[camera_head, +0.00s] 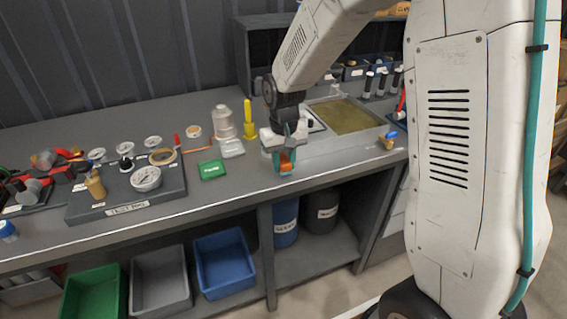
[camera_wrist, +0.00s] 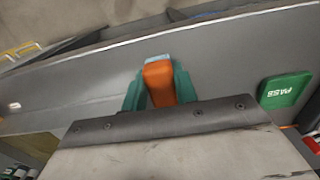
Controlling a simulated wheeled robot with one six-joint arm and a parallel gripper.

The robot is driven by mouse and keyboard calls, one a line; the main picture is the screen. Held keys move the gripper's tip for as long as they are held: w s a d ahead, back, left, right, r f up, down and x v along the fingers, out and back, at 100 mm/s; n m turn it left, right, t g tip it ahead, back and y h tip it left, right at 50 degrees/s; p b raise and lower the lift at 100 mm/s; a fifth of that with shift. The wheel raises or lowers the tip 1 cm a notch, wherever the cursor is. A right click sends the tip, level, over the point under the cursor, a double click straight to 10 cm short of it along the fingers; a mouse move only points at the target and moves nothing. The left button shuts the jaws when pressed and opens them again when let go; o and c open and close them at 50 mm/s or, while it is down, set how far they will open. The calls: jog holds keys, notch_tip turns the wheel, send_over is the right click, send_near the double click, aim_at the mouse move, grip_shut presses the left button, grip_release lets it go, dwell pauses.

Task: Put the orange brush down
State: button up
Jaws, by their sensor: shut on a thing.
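The orange brush (camera_wrist: 160,82) is held between the two teal fingers of my gripper (camera_wrist: 158,90) in the wrist view, with a pale tip at its far end. In the head view my gripper (camera_head: 285,158) is over the front part of the grey workbench (camera_head: 235,190), left of the sink, and the orange brush (camera_head: 286,166) shows low between its fingers. The gripper is shut on the brush. I cannot tell whether the brush touches the bench top. The rest of the brush is hidden by the fingers.
A green PASS block (camera_head: 212,170) lies left of my gripper. The sink (camera_head: 342,116) is to the right, the test rig board (camera_head: 125,190) to the left. The bench front edge is close.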

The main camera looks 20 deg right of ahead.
aim_at(284, 160)
jog(key=shift+f, duration=0.25)
jog(key=o, duration=1)
jog(key=shift+f, duration=0.15)
notch_tip(284, 160, up, 12)
jog(key=s+d+r, duration=0.1)
jog(key=s+r, duration=0.3)
jog(key=s, duration=0.4)
jog(key=s+d+r, duration=0.1)
jog(key=s+r, duration=0.3)
jog(key=s, duration=0.3)
jog(key=shift+t, duration=0.6)
jog(key=s, duration=0.4)
jog(key=s+f, duration=0.1)
jog(key=s, duration=0.4)
jog(key=s+d, duration=0.1)
jog(key=s, duration=0.4)
jog(key=shift+s+f, duration=0.15)
jog(key=shift+f, duration=0.2)
